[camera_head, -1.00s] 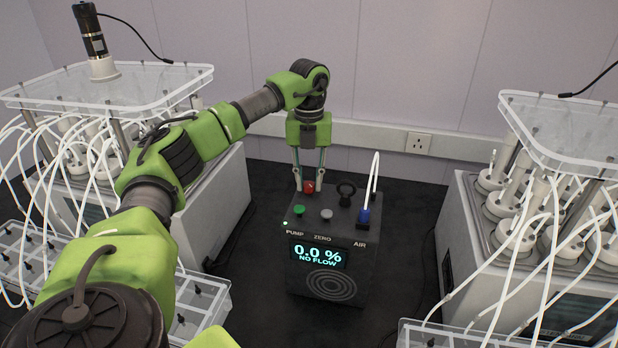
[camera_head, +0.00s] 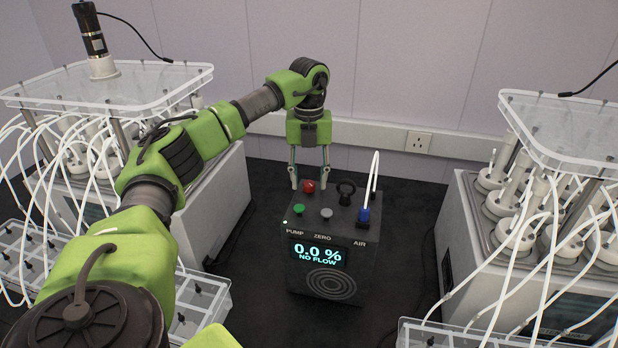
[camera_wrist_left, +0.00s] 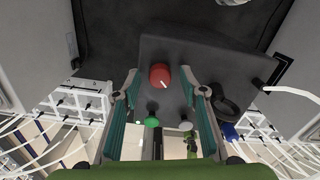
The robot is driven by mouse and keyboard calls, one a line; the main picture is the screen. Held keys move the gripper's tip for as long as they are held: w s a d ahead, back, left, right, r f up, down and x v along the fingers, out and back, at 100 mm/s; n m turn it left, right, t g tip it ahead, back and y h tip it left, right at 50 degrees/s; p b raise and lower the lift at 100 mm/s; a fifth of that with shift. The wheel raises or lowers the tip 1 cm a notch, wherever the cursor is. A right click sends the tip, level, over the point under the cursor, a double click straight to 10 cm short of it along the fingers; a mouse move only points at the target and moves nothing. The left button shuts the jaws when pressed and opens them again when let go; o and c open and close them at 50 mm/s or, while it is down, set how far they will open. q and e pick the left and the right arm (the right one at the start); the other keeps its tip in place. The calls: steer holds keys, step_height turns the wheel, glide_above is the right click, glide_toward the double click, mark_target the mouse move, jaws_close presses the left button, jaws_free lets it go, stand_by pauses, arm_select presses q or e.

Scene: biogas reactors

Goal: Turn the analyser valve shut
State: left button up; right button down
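The dark analyser box (camera_head: 285,265) stands on the black floor area, its display (camera_head: 318,255) reading 0.0 % and NO FLOW. The red round valve knob (camera_head: 308,186) is at the back of its top. In the left wrist view the knob (camera_wrist_left: 160,76) carries a white mark pointing to the lower right. My left gripper (camera_head: 309,183) comes down from above and is open, one finger on each side of the knob. In the left wrist view the gripper (camera_wrist_left: 160,75) shows gaps between the fingers and the knob; nothing is held. My right gripper is out of view.
A green PUMP button (camera_head: 299,209), grey ZERO button (camera_head: 326,213), black ring-shaped part (camera_head: 346,192) and blue AIR fitting (camera_head: 364,214) with a white tube share the box top. Reactor units with white tubes stand left (camera_head: 222,190) and right (camera_head: 462,230).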

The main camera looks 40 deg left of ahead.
mark_target(309, 183)
arm_select(q)
step_height(309, 183, up, 12)
stand_by(0.6)
steer(key=shift+f, duration=0.1)
stand_by(0.4)
